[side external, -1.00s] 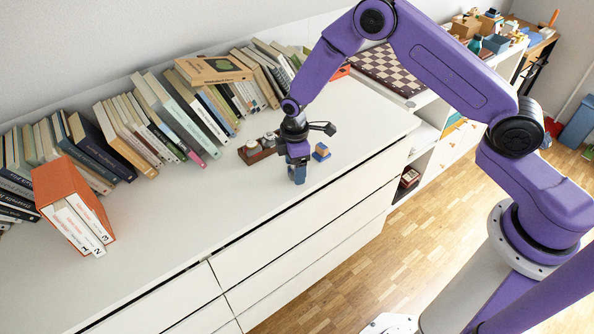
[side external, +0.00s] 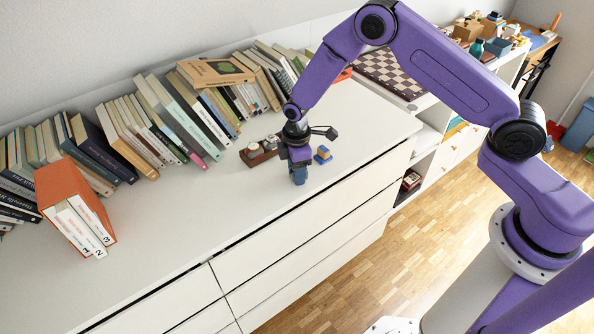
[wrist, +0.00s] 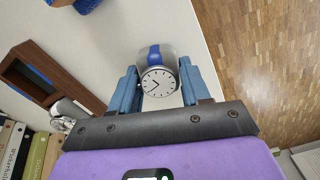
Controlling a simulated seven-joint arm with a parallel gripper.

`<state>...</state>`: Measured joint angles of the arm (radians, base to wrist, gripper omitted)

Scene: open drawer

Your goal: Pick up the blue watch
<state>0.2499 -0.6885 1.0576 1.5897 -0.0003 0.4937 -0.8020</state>
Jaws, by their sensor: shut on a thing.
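The blue watch (wrist: 157,78) sits between the two blue fingers of my gripper (wrist: 155,95) in the wrist view. Its round white dial faces the camera, and a blue band shows above the dial. My gripper is shut on it, with a finger at each side. In the side external view my gripper (side external: 299,176) points down, low over the white dresser top (side external: 210,195). There the watch is hidden by the fingers, and I cannot tell whether it touches the surface.
A small blue and orange object (side external: 322,155) stands just right of my gripper. A brown wooden tray (side external: 262,155) with small items lies behind it to the left. Leaning books (side external: 180,110) line the wall. An orange box (side external: 72,195) stands far left. The front dresser top is clear.

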